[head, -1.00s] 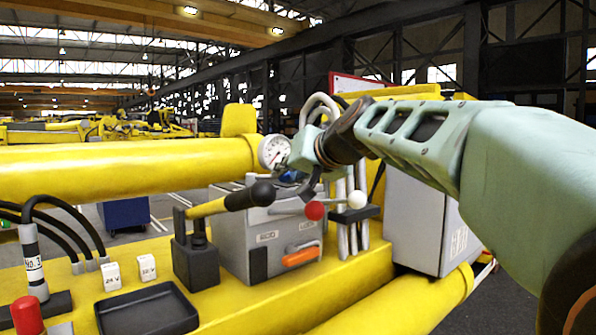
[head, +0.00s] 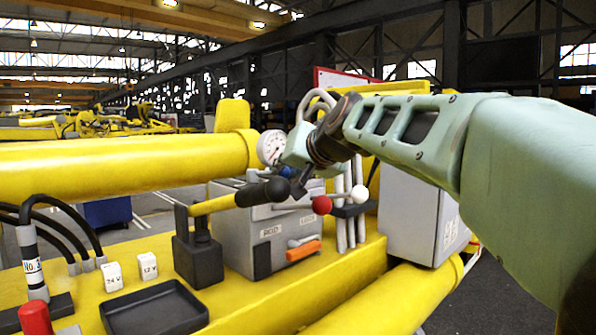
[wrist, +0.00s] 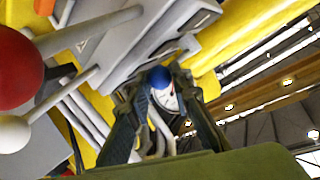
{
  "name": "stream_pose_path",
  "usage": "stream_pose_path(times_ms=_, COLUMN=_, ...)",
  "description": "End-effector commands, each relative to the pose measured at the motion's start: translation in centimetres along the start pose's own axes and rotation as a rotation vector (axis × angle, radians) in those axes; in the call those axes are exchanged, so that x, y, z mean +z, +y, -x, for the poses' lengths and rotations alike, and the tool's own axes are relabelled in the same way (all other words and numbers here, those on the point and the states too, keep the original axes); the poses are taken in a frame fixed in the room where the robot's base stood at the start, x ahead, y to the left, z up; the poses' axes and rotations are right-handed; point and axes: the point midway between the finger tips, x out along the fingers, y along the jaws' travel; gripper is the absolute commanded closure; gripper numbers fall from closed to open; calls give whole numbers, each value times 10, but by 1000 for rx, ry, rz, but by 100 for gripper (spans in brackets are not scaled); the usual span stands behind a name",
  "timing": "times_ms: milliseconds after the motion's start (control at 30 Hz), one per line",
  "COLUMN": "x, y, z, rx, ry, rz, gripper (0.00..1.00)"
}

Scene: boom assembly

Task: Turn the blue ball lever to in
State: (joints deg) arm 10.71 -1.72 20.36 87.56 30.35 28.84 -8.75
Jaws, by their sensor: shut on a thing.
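The blue ball (wrist: 160,77) of the lever sits between my gripper's fingertips (wrist: 158,84) in the wrist view, and the gripper is shut on it. In the head view only a small patch of the blue ball (head: 285,171) shows beside my gripper (head: 297,182), above the grey control box (head: 232,225). The lever's rod is mostly hidden by the fingers and other levers.
A red ball lever (head: 322,205) and a white ball lever (head: 361,194) stick out close by on the right. A gauge (head: 271,147) is just behind. An orange handle (head: 303,250) is on the box front.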

Motion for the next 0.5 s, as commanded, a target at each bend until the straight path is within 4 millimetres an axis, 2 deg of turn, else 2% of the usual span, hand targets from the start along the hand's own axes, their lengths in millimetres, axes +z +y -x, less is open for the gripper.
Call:
stream_pose_path(times_ms=267, x=0, y=0, z=0, rx=0, ry=1, rz=0, gripper=100)
stream_pose_path(times_ms=300, x=0, y=0, z=0, rx=0, ry=1, rz=0, gripper=78)
stream_pose_path(times_ms=433, x=0, y=0, z=0, rx=0, ry=1, rz=0, gripper=64)
stream_pose_path(times_ms=500, x=0, y=0, z=0, rx=0, ry=0, rz=0, gripper=62)
